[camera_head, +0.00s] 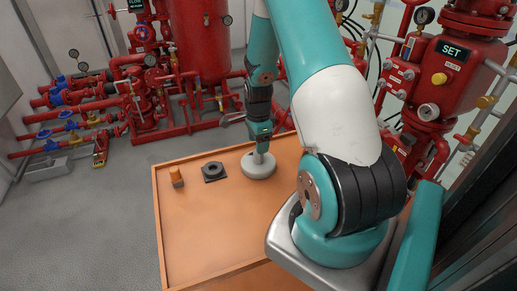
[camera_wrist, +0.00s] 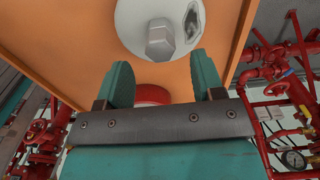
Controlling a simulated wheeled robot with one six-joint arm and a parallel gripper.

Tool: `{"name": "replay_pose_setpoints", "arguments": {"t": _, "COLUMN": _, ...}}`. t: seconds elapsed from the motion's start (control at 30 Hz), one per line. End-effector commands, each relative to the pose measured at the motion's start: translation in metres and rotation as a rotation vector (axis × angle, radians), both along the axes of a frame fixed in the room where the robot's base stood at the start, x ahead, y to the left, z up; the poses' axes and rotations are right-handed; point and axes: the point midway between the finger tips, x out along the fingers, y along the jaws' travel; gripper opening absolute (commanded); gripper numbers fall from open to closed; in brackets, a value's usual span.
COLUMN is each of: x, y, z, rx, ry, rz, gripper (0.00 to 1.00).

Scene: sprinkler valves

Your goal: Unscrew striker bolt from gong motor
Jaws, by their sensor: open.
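The gong motor (camera_head: 258,171) is a pale round disc lying on the orange tabletop. In the wrist view the gong motor (camera_wrist: 133,22) shows a dark, ragged-looking patch to the right of the bolt. The striker bolt (camera_wrist: 160,38) is a grey hex head standing up from the disc. My gripper (camera_head: 261,147) points down just above the disc. In the wrist view my gripper (camera_wrist: 160,60) has its two teal fingers apart, with the bolt head just past the fingertips and roughly centred between them. The fingers do not appear to touch the bolt.
The orange table (camera_head: 195,225) also holds a small orange-brown cylinder (camera_head: 177,177) and a black square plate with a ring (camera_head: 213,172). A red round thing (camera_wrist: 152,95) shows between my fingers. Red pipes and valves (camera_head: 140,90) stand behind the table. The table's front left is clear.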

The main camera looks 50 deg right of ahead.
Motion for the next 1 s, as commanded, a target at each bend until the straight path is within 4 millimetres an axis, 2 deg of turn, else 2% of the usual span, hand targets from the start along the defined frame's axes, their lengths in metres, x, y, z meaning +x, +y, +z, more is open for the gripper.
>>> {"name": "replay_pose_setpoints", "arguments": {"t": 0.1, "x": 0.0, "y": 0.0, "z": -0.019, "rx": 0.001, "ry": 0.002, "rz": 0.0, "gripper": 0.62}}
{"name": "replay_pose_setpoints", "arguments": {"t": 0.23, "x": 0.0, "y": 0.0, "z": -0.033, "rx": 0.001, "ry": 0.001, "rz": 0.0, "gripper": 0.62}}
{"name": "replay_pose_setpoints", "arguments": {"t": 0.4, "x": 0.0, "y": 0.0, "z": -0.041, "rx": -0.001, "ry": -0.001, "rz": 0.001, "gripper": 0.62}}
{"name": "replay_pose_setpoints", "arguments": {"t": 0.63, "x": 0.0, "y": 0.0, "z": -0.041, "rx": -0.001, "ry": -0.002, "rz": 0.001, "gripper": 0.62}}
{"name": "replay_pose_setpoints", "arguments": {"t": 0.67, "x": 0.0, "y": 0.0, "z": -0.041, "rx": -0.001, "ry": -0.001, "rz": 0.0, "gripper": 0.57}}
{"name": "replay_pose_setpoints", "arguments": {"t": 0.87, "x": 0.0, "y": 0.0, "z": -0.041, "rx": -0.001, "ry": -0.001, "rz": 0.0, "gripper": 0.11}}
{"name": "replay_pose_setpoints", "arguments": {"t": 0.9, "x": 0.0, "y": 0.0, "z": -0.041, "rx": -0.001, "ry": -0.001, "rz": 0.0, "gripper": 0.07}}
{"name": "replay_pose_setpoints", "arguments": {"t": 0.93, "x": 0.0, "y": 0.0, "z": -0.041, "rx": -0.001, "ry": -0.001, "rz": 0.0, "gripper": 0.29}}
{"name": "replay_pose_setpoints", "arguments": {"t": 1.0, "x": 0.0, "y": 0.0, "z": -0.041, "rx": -0.001, "ry": -0.001, "rz": 0.001, "gripper": 0.13}}
